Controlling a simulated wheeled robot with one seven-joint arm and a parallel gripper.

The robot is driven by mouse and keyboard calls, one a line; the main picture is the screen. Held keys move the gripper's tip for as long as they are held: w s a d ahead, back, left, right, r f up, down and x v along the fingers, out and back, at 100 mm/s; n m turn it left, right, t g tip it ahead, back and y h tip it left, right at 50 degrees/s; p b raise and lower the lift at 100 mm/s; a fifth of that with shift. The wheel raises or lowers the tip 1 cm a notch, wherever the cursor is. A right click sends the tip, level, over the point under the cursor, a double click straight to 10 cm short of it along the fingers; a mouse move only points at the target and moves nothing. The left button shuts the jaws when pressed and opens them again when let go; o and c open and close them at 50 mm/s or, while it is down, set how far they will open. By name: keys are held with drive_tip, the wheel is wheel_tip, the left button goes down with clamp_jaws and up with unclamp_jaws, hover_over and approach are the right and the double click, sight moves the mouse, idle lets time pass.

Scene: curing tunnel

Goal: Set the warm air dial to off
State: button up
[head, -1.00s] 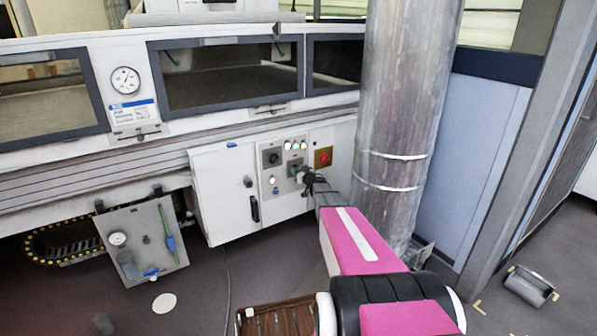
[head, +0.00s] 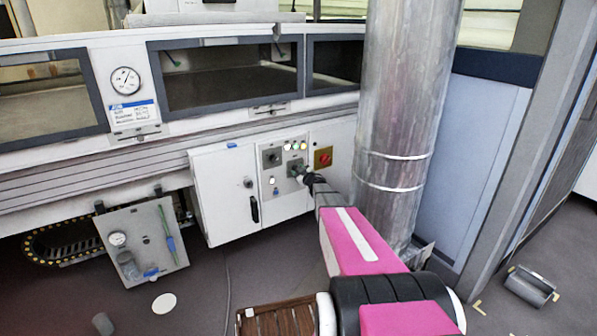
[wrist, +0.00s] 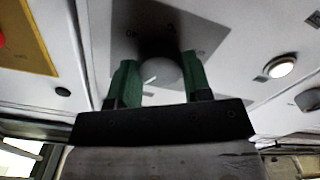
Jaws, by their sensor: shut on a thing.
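The pointer slants within the knob face. My gripper (wrist: 158,80) has green fingers, one on each side of the knob, and is shut on it. In the head view my gripper (head: 298,171) reaches the lower plate of the control panel (head: 282,187), and the arm hides part of it.
Another black dial (head: 272,157) sits up and left on the panel, beside lit indicators (head: 295,146). A red switch on a yellow plate (head: 323,157) is to the right. A thick metal pipe (head: 405,110) stands close to my arm's right.

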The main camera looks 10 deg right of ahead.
drive_tip(key=n, duration=2)
drive_tip(key=shift+r, duration=0.35)
drive_tip(key=n, duration=0.3)
drive_tip(key=shift+d+n, duration=0.1)
drive_tip(key=shift+n, duration=0.3)
drive_tip(key=n, duration=0.3)
drive_tip(key=shift+n, duration=1.7)
drive_tip(key=shift+f, duration=0.1)
